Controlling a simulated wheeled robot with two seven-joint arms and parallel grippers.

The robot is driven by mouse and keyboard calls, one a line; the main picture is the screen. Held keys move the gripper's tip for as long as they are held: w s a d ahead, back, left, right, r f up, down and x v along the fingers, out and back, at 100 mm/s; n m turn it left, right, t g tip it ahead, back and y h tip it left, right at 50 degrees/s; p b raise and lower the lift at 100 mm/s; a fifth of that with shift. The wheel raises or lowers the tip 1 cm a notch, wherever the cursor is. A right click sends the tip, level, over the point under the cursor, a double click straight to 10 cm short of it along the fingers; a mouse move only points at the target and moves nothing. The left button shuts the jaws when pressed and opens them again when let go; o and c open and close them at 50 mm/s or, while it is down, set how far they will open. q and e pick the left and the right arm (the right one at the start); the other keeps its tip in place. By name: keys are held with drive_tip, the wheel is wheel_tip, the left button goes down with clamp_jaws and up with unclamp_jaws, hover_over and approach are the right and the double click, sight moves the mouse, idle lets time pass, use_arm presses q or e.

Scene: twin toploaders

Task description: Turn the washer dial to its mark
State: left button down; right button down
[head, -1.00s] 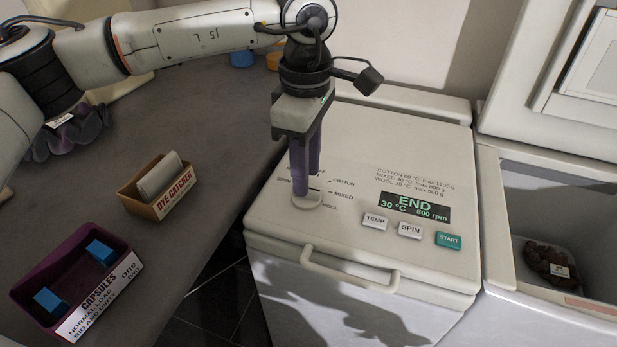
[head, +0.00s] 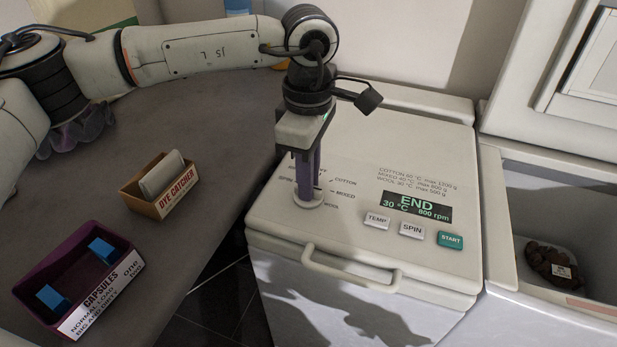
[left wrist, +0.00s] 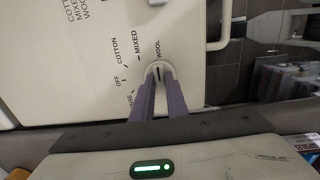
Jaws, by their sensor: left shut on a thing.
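The washer dial (head: 308,202) is a small pale round knob on the white washer lid, ringed by printed labels such as COTTON, MIXED and WOOL. My left gripper (head: 307,192) points down over it, its purple fingers closed on the knob. In the left wrist view the fingertips (left wrist: 159,80) sit on both sides of the dial (left wrist: 157,69), beside the word WOOL. The fingers cover part of the dial, so I cannot tell surely which label it points to. My right gripper is not in view.
The lid display (head: 416,207) reads END, above the TEMP, SPIN and START buttons. A handle (head: 350,277) runs along the lid's front. A dye catcher box (head: 160,186) and a purple capsule tray (head: 75,275) stand left. An open tub (head: 590,225) is right.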

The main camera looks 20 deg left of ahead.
use_arm(q)
drive_tip(key=shift+n, duration=0.3)
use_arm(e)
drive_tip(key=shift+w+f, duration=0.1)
use_arm(q)
drive_tip(key=shift+f+n+b, duration=0.1)
drive_tip(key=shift+n+b, duration=0.6)
drive_tip(key=shift+n, duration=0.2)
drive_tip(key=n+b, duration=0.1)
drive_tip(key=n, duration=0.1)
drive_tip(key=shift+n, duration=0.4)
drive_tip(key=n+b, duration=0.1)
drive_tip(key=n, duration=0.2)
drive_tip(key=shift+n, duration=0.3)
drive_tip(key=n+b, duration=0.1)
drive_tip(key=n, duration=0.3)
drive_tip(key=shift+n, duration=0.3)
drive_tip(key=n+b, duration=0.1)
drive_tip(key=n, duration=0.3)
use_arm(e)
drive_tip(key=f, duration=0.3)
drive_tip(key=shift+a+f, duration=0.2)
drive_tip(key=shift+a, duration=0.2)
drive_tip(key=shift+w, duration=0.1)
use_arm(q)
drive_tip(key=c, duration=1.7)
unclamp_jaws()
drive_tip(key=shift+c, duration=0.2)
